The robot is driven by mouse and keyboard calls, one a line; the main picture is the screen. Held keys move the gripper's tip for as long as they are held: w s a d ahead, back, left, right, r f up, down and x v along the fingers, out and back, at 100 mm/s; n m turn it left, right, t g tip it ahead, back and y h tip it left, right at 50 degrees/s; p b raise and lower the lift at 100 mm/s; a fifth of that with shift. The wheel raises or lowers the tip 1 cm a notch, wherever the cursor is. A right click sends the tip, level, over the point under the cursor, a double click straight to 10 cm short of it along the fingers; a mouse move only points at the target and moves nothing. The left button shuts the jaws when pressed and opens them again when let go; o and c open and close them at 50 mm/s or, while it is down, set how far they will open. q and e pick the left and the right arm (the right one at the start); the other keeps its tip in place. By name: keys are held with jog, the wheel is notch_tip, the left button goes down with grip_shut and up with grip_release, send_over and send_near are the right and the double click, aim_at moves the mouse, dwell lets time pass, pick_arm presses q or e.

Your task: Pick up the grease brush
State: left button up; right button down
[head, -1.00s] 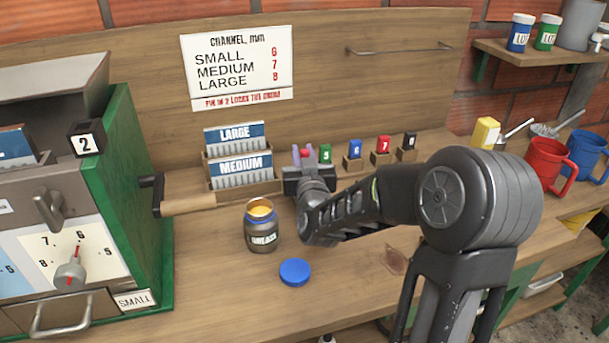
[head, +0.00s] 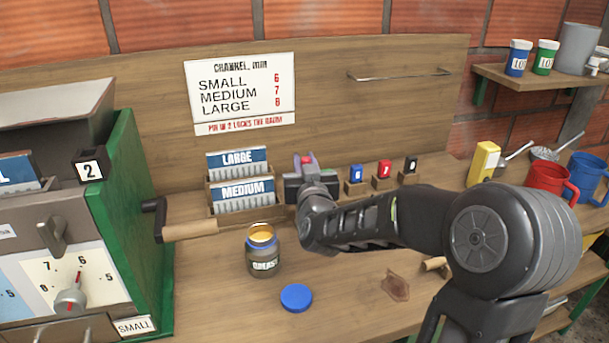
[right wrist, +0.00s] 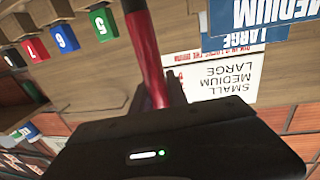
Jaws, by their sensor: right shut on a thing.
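My right gripper (head: 305,164) is at the back of the bench, beside the row of numbered blocks. It is shut on a red rod-like handle (head: 306,159). In the right wrist view this red handle (right wrist: 148,60) runs up from the gripper body (right wrist: 175,150) to a dark part at the top edge. No bristles show, so I cannot tell if it is the grease brush. An open grease jar (head: 262,258) with yellow contents stands on the bench, its blue lid (head: 296,298) lying in front. My left gripper is out of view.
Blue (head: 357,173), red (head: 384,168) and black blocks stand right of my gripper; a green block (right wrist: 100,24) shows in the wrist view. Card boxes (head: 242,205) stand left. The front bench is mostly clear.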

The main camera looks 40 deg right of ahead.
notch_tip(320, 180, up, 5)
jog(key=shift+r+p, duration=0.15)
jog(key=shift+p, duration=0.15)
dwell(0.4)
jog(key=c, duration=1.9)
grip_release()
grip_shut()
jog(key=shift+d, duration=0.1)
